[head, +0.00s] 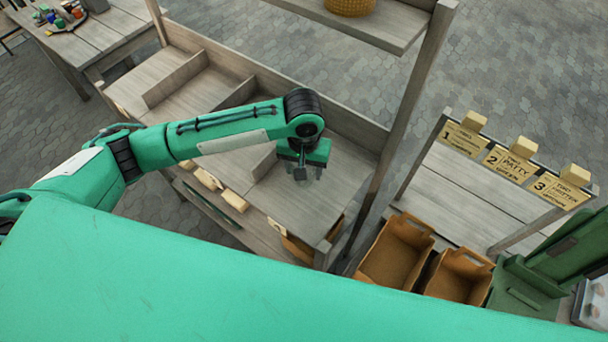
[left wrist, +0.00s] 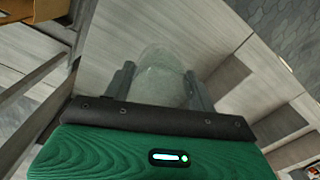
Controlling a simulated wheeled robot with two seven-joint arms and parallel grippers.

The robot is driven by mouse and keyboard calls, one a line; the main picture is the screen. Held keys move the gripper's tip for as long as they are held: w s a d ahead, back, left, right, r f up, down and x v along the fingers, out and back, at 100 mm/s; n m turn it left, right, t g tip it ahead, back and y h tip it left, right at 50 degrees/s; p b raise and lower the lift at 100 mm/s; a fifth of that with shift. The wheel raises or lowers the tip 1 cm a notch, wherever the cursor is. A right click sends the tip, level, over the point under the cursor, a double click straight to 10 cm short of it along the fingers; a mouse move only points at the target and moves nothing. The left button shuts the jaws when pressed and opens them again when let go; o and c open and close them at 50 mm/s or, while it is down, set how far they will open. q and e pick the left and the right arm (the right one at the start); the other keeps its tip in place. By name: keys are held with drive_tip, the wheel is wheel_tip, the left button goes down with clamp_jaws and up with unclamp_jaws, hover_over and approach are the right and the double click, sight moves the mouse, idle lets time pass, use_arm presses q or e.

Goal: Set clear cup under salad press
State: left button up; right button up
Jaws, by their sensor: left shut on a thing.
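The clear cup (left wrist: 160,62) is a see-through, rounded vessel between the two dark fingers of my left gripper (left wrist: 158,88) in the left wrist view. The fingers are shut on its sides. In the head view my left gripper (head: 302,174) points down over the right compartment of the wooden shelf unit; the cup cannot be made out there. A green device with a flat base and an upright part (head: 565,255) stands at the right edge of the head view. It may be the salad press, but it is partly cut off. My right gripper is not in view.
The wooden shelf unit (head: 345,185) has low dividers and a tall post (head: 405,110). Two orange-brown bins (head: 398,255) (head: 460,278) stand right of it. A rack with numbered signs (head: 510,165) is behind them. A cluttered table (head: 90,45) is far left.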

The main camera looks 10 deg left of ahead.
use_arm(q)
drive_tip(key=shift+f+p, duration=0.5)
drive_tip(key=shift+f, duration=2.15)
drive_tip(key=shift+f, duration=0.15)
drive_tip(key=o, duration=1)
